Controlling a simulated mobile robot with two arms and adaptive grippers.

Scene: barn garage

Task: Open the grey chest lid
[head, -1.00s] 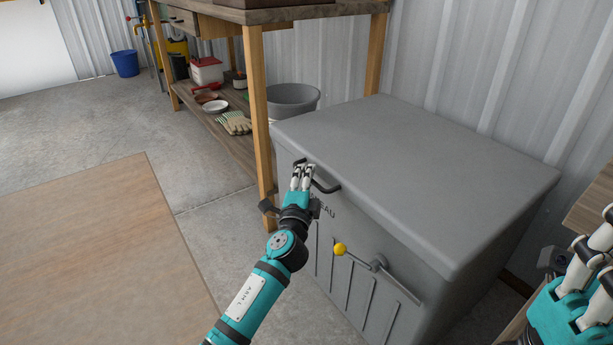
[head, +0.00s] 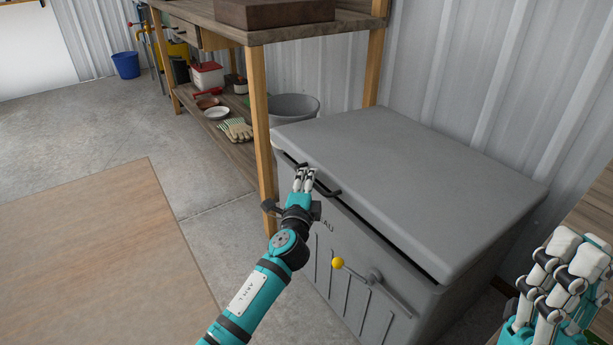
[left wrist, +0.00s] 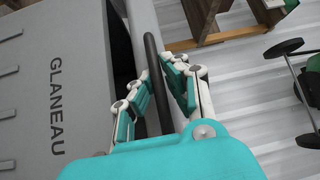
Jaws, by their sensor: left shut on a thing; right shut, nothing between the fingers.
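The grey chest (head: 350,270) stands against the wall, and its grey lid (head: 410,170) is raised slightly at the front. A dark gap shows between lid and body. My left gripper (head: 304,174) is shut on the black lid handle (head: 329,191) at the front edge. In the left wrist view the fingers (left wrist: 166,95) lie on both sides of the handle bar (left wrist: 153,60), and the chest's front reads GLANEAU. My right gripper (head: 563,262) is shut and empty, apart from the chest at the right edge.
A wooden workbench (head: 255,120) stands close behind the chest's left end, with a grey bucket (head: 293,106) beside it. A lever with a yellow knob (head: 338,263) sticks out from the chest front. Bare floor and a wooden sheet (head: 110,245) lie to the left.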

